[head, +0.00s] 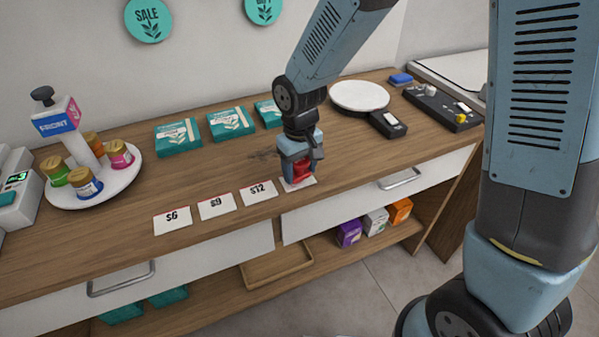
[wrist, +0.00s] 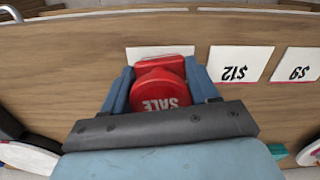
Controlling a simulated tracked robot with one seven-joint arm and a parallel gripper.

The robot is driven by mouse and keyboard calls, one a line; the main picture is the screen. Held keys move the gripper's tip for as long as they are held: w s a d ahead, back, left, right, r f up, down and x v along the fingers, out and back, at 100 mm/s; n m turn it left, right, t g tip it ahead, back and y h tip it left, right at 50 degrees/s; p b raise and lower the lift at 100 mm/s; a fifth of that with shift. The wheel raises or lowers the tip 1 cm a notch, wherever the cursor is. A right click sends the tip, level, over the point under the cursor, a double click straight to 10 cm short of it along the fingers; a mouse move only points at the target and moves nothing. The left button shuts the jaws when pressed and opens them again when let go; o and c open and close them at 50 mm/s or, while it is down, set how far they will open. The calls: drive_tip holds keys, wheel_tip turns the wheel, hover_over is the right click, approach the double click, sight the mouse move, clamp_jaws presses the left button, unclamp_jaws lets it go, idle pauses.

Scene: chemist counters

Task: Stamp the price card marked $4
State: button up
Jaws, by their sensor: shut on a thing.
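My gripper (head: 299,165) is shut on a red stamp (head: 301,171) marked SALE, which also shows between the fingers in the wrist view (wrist: 160,90). The stamp is over a white price card (head: 297,184) at the right end of the card row. In the wrist view only a strip of that card (wrist: 158,52) shows past the stamp, and its price is hidden. Whether the stamp touches the card I cannot tell. The other cards read $6 (head: 172,220), $9 (head: 216,206) and $12 (head: 258,192); none of these reads $4.
Teal boxes (head: 178,137) stand behind the cards. A round stand with jars (head: 93,178) is at the left. A white round plate (head: 358,96) with a display (head: 389,124) and a black tray (head: 443,107) are at the right. Counter around the cards is clear.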

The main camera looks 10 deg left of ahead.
drive_tip(key=shift+r, duration=2.55)
